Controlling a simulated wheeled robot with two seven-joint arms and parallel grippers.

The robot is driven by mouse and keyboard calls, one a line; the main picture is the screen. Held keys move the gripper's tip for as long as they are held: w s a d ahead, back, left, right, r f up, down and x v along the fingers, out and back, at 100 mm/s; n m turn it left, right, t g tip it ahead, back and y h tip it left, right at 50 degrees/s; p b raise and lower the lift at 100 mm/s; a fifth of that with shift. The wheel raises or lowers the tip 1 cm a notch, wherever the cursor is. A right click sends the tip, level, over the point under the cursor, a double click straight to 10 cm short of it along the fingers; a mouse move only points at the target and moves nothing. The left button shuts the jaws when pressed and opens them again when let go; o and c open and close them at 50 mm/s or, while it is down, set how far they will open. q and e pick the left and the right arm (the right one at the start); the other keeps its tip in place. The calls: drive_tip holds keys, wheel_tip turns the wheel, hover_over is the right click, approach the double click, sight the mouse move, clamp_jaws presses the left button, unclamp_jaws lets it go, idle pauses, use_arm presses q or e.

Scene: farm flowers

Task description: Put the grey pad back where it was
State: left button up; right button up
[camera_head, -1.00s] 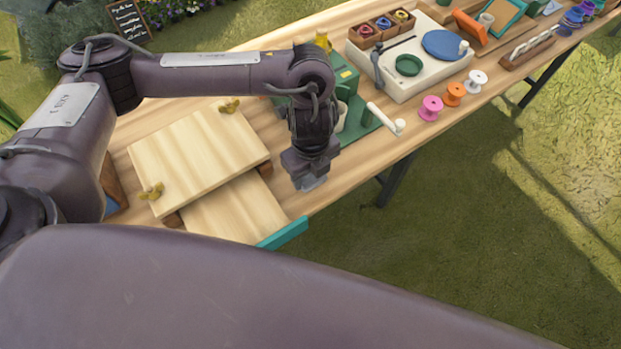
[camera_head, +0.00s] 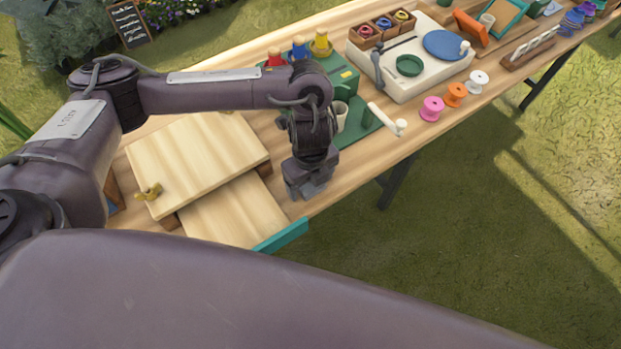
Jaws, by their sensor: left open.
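I cannot make out a grey pad in the head view. My left gripper (camera_head: 309,190) hangs pointing down at the table's near edge, just right of the wooden boards. It is open, and I see nothing held in it. A pale wooden board (camera_head: 195,160) lies on the table with a brass wing nut (camera_head: 148,192) at its near left corner. A lower pale wooden panel (camera_head: 235,212) sticks out from under it, with a teal strip (camera_head: 281,235) along its right end. My left arm hides part of the table behind the board. My right gripper is not in view.
A green machine (camera_head: 338,78) with a white-handled roller (camera_head: 385,117) stands behind my gripper. Farther right are a white unit (camera_head: 420,80), several spools (camera_head: 432,108) and a slotted wooden rack (camera_head: 527,52). Grass lies beyond the table's near edge.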

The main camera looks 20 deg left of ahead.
sight(311, 183)
use_arm(q)
drive_tip(key=shift+r, duration=0.1)
drive_tip(key=shift+r, duration=0.25)
wheel_tip(311, 183, up, 12)
drive_tip(key=p, duration=0.2)
drive_tip(key=shift+f, duration=0.15)
idle(0.4)
